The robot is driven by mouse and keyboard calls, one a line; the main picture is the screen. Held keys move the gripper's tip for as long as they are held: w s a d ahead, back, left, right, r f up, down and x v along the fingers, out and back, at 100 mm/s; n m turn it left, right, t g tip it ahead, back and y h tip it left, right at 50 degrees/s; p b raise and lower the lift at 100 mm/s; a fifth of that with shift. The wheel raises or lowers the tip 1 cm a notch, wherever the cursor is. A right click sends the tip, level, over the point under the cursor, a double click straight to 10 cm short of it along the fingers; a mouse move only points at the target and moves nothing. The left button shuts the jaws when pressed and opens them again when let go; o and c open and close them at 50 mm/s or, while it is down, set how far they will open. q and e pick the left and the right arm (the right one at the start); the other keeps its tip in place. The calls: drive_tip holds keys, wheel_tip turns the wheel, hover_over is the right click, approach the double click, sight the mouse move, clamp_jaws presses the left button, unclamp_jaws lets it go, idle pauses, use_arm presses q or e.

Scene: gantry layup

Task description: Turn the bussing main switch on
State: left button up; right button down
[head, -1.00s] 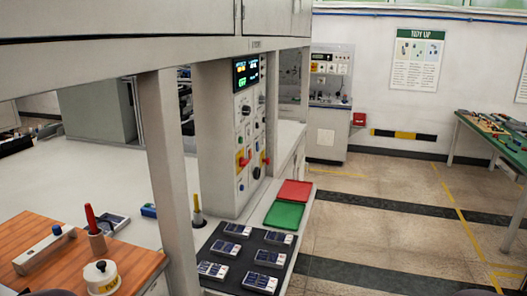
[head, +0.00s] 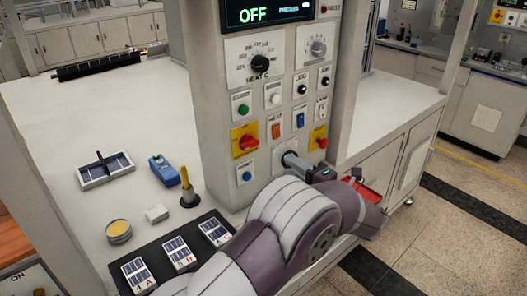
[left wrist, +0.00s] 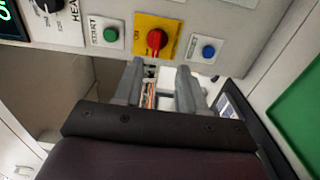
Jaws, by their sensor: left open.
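The main switch (head: 246,141) is a red rotary knob on a yellow plate, low on the left of the control panel. In the left wrist view the red knob (left wrist: 156,40) lies between the green START button and a blue button. Its plate lettering is too small to read fully. My right gripper is not in view.
The panel display (head: 267,13) reads OFF. A red mushroom button (head: 321,142) on yellow sits right of the switch. A dark mat (head: 160,250) with cells, a yellow-handled tool (head: 186,178) and a blue device (head: 162,170) are on the bench. A post stands at the left.

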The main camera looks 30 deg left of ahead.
use_arm(q)
drive_tip(key=p, duration=0.1)
approach(253, 146)
drive_tip(key=p+x, duration=0.2)
drive_tip(key=x, duration=0.5)
drive_tip(key=shift+w+a, duration=0.15)
drive_tip(key=shift+w, duration=0.15)
drive_tip(key=shift+a, duration=0.35)
drive_tip(key=shift+s+a, duration=0.1)
drive_tip(key=shift+a, duration=0.15)
drive_tip(key=shift+d, duration=0.1)
drive_tip(key=c, duration=0.3)
clamp_jaws()
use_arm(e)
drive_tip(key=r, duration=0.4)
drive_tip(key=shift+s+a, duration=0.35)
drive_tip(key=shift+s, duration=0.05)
